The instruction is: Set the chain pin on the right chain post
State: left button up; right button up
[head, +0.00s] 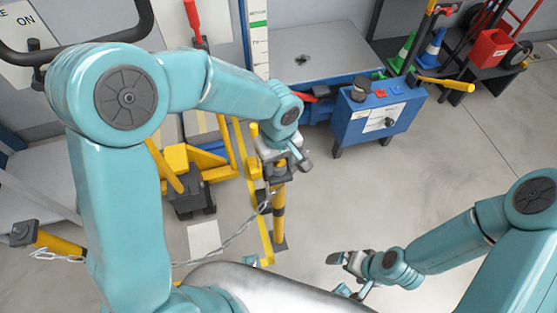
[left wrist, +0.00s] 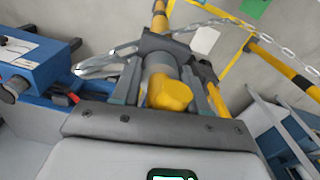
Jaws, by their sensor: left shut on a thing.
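My left gripper (head: 280,160) is at the top of the right chain post (head: 279,212), a yellow post with black bands. In the left wrist view its dark fingers are shut around the chain pin, whose yellow knob (left wrist: 170,93) and grey body show between them. The post (left wrist: 160,12) shows beyond the pin, roughly in line with it. The fingers hide the place where pin and post meet, so I cannot tell whether the pin is seated. A grey chain (head: 232,236) runs from there down to the left. My right gripper (head: 345,270) is low and apart; its finger gap is unclear.
Another yellow-black post (head: 58,243) with chain is at far left, partly behind my left arm. A yellow pallet jack (head: 190,165) stands left of the right post. A blue control box (head: 375,112) is behind it. The floor on the right is clear.

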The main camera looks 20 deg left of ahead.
pick_arm(q)
jog(key=o, duration=0.9)
jog(key=shift+c, duration=0.2)
jog(key=shift+r+p, duration=3.8)
jog(key=shift+r, duration=1.7)
